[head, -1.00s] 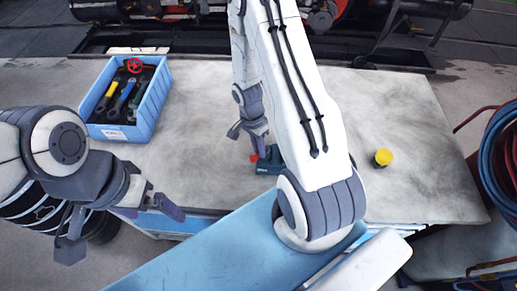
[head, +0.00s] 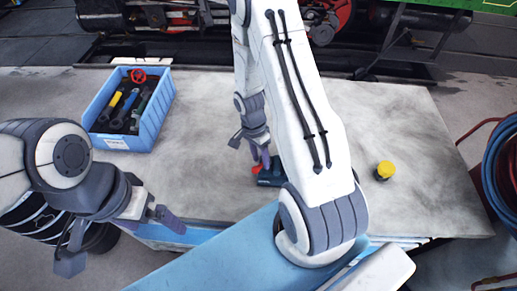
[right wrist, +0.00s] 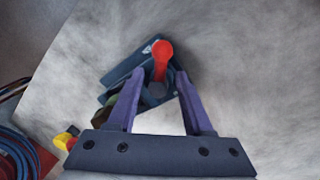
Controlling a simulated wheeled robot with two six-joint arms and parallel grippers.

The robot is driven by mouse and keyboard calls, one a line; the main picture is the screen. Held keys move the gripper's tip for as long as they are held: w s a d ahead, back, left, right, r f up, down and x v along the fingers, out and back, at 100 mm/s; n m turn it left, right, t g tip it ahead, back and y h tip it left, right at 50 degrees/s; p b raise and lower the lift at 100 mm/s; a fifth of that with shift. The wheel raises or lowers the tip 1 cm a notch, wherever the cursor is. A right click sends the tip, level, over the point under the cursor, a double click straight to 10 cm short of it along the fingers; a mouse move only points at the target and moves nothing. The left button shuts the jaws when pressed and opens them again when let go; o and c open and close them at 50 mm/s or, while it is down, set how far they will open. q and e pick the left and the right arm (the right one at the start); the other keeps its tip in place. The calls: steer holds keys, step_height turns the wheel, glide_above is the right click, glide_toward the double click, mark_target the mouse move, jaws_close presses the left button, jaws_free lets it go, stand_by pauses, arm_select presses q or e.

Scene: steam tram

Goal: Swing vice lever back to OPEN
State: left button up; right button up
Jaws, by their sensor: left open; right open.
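The vice (head: 270,178) is a small teal block on the bench, partly hidden by my right arm in the head view. Its red lever (head: 257,169) shows beside my right gripper (head: 251,152). In the right wrist view the vice (right wrist: 121,70) lies beyond my fingers. The lever's round red knob (right wrist: 162,48) is at the gap between the open fingertips (right wrist: 160,78), and its arm runs back between the fingers. Whether a finger touches it I cannot tell. My left gripper (head: 118,238) is open and empty off the bench's front left.
A blue crate (head: 155,127) with tools stands at the bench's back left. A yellow-topped object (head: 385,170) is on the right of the bench (head: 400,125). Coiled hoses (head: 500,170) hang at the far right.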

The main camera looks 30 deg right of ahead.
arm_select(q)
steer(key=shift+f+b, duration=0.85)
steer(key=shift+f, duration=0.05)
arm_select(e)
step_height(320, 180, up, 9)
steer(key=w, duration=0.2)
steer(key=shift+a+r, duration=0.2)
steer(key=s+a+r+n+t+b, duration=0.1)
steer(key=s+a+r+n, duration=0.25)
steer(key=a+n, duration=0.3)
steer(key=s+a+r+n+t+b, duration=0.1)
steer(key=s+a+r+n, duration=0.1)
steer(key=a+r+n, duration=0.45)
arm_select(q)
step_height(320, 180, down, 4)
steer(key=shift+r+b, duration=0.25)
steer(key=shift+b, duration=0.5)
steer(key=shift+c, duration=0.3)
arm_select(e)
steer(key=s+a+n+y, duration=0.1)
steer(key=s+a+n, duration=0.7)
steer(key=s+n, duration=0.2)
steer(key=shift+s+a, duration=0.3)
steer(key=shift+s, duration=0.5)
